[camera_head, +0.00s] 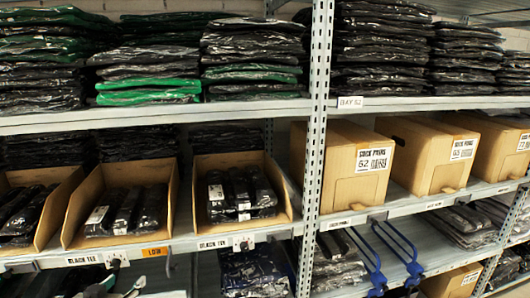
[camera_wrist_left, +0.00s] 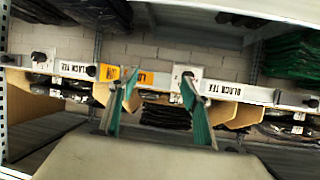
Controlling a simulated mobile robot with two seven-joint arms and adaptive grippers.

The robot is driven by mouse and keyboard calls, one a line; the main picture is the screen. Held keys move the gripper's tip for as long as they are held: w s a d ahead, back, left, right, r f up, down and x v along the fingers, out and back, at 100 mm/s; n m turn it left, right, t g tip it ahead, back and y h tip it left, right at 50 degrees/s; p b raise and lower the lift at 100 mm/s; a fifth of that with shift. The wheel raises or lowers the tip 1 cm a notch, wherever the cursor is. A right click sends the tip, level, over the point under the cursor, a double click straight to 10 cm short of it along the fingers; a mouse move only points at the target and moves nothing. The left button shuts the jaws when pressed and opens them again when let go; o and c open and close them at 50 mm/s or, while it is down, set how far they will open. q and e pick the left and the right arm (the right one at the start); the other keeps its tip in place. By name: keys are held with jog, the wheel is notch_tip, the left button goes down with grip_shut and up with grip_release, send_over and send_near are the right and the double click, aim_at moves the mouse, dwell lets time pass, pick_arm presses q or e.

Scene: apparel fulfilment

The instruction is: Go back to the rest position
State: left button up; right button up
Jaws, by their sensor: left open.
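My left gripper (camera_head: 126,276) shows at the bottom left of the head view, in front of the lower shelf edge and below the orange LOW tag (camera_head: 155,252). In the left wrist view my left gripper (camera_wrist_left: 155,98) has its two teal fingers spread apart. Nothing is held between them. The shelf edge with its BLACK TEE label (camera_wrist_left: 222,89) lies beyond the fingertips, and this view appears upside down. My right gripper is not in view.
Open cardboard bins (camera_head: 175,205) with dark bagged garments stand on the middle shelf. Sock boxes (camera_head: 352,185) stand to the right of a perforated upright (camera_head: 316,130). Bagged garments are stacked above. Blue bars (camera_head: 405,250) show at the lower right.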

pick_arm(q)
jog(key=s+d+f+m+h, duration=0.1)
jog(key=s+d+f, duration=0.3)
jog(key=s+f, duration=0.3)
jog(key=s+d+f+m+g+h, duration=0.1)
jog(key=s+d+f, duration=0.4)
jog(key=f, duration=0.5)
jog(key=s+d+f+m+g+h, duration=0.1)
jog(key=s+d+f+m, duration=0.1)
jog(key=s+d+f, duration=0.3)
jog(key=s+f, duration=0.4)
jog(key=shift+s+d+f+m+h, duration=0.25)
jog(key=shift+s+m+h, duration=0.05)
jog(key=shift+s+m, duration=0.1)
jog(key=shift+w, duration=0.1)
